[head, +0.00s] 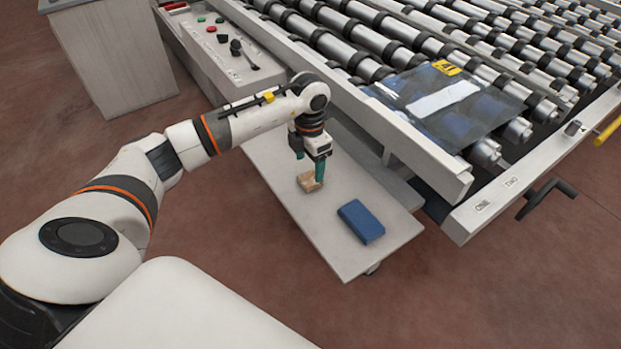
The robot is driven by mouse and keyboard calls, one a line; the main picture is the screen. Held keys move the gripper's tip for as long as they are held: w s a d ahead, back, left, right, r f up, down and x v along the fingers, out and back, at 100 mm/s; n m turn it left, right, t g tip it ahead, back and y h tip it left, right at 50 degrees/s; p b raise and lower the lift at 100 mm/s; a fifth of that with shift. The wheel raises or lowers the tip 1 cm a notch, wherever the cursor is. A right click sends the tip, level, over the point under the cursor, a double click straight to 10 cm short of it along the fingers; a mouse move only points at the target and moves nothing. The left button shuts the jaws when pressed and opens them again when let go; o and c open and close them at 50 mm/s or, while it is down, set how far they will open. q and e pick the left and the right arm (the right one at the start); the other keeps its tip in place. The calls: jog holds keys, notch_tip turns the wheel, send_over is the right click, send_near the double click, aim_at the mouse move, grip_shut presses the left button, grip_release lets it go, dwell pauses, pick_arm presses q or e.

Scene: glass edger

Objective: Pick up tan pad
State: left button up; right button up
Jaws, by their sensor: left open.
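The tan pad (306,183) is a small block lying on the light grey cart top (289,200). My left gripper (310,170) points down right at the pad, with its green fingers open. One finger comes down at the pad's right side and the other shows higher, behind it. I cannot tell whether the fingers touch the pad. The gripper covers part of the pad. My right gripper is not in view.
A blue block (361,221) lies on the cart to the right of the pad. The roller conveyor (395,125) with a glass sheet (452,104) stands close behind the cart. A control panel (215,45) with buttons is at the upper left.

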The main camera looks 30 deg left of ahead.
aim_at(310, 178)
pick_arm(q)
notch_tip(310, 178, down, 4)
jog(key=shift+r+p, duration=0.1)
jog(key=shift+p, duration=0.4)
jog(key=shift+w+f, duration=0.1)
jog(key=shift+f, duration=0.4)
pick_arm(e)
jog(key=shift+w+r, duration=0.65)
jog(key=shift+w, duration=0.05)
pick_arm(q)
jog(key=shift+c, duration=1.1)
jog(key=c, duration=0.8)
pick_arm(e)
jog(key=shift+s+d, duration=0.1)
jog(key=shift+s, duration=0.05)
